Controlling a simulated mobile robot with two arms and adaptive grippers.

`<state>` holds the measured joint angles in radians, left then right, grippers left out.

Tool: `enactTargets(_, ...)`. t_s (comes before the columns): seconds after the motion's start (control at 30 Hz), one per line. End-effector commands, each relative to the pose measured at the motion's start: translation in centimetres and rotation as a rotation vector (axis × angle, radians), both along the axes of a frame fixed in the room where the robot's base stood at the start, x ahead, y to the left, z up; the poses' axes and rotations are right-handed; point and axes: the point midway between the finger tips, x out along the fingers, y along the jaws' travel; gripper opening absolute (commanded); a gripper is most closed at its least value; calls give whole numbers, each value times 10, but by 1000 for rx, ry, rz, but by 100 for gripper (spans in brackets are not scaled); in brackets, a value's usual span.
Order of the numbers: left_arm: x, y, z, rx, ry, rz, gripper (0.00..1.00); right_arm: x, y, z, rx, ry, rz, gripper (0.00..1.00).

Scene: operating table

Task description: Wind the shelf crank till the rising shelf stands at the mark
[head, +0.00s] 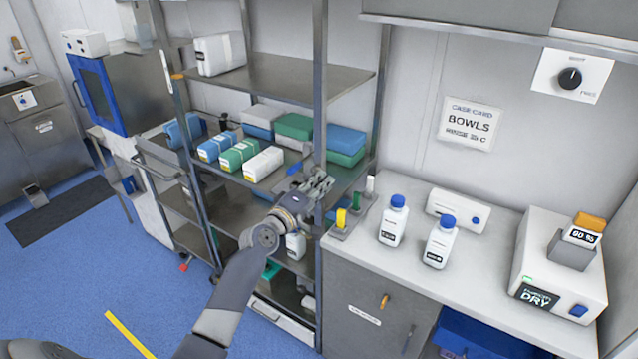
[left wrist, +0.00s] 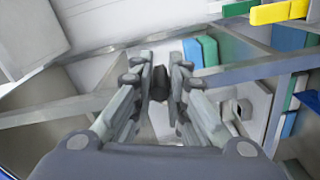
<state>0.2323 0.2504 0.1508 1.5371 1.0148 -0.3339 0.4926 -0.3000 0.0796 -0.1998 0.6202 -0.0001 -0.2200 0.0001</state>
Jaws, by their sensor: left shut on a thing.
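The open metal shelf rack holds a middle shelf (head: 225,183) with blue, green and white packs on it. Above it is a higher shelf (head: 290,80) with one white pack. My left gripper (head: 318,183) is at the rack's front right post. In the left wrist view its fingers (left wrist: 160,85) are closed around a dark knob (left wrist: 160,80), which looks like the crank's handle. The rest of the crank is hidden by the gripper. A small blue piece (head: 294,168) shows beside the gripper; I cannot tell whether it is the mark. My right gripper is not in view.
A counter (head: 480,282) to the right carries two blue-capped bottles (head: 393,220), a white box (head: 457,210) and a dryer unit (head: 555,265). A coloured clip stand (head: 345,225) stands close to my gripper. Blue floor (head: 70,270) is open at the left.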

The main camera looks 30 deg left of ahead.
Motion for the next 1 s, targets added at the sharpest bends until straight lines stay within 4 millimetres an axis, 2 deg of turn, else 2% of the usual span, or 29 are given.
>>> enactTargets(0.03, 1, 1, 8, -32, -6, 3, 0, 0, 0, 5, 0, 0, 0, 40)
enactTargets(0.4, 1, 2, 13, -172, 5, 3, 0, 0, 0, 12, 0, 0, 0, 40)
enactTargets(0.93, 1, 3, 15, -189, 3, 4, 0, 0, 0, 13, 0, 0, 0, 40)
enactTargets(0.97, 1, 3, 15, -189, 3, 4, 19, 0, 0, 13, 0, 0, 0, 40)
enactTargets(1.0, 1, 3, 15, -189, 3, 4, 28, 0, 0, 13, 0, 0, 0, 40)
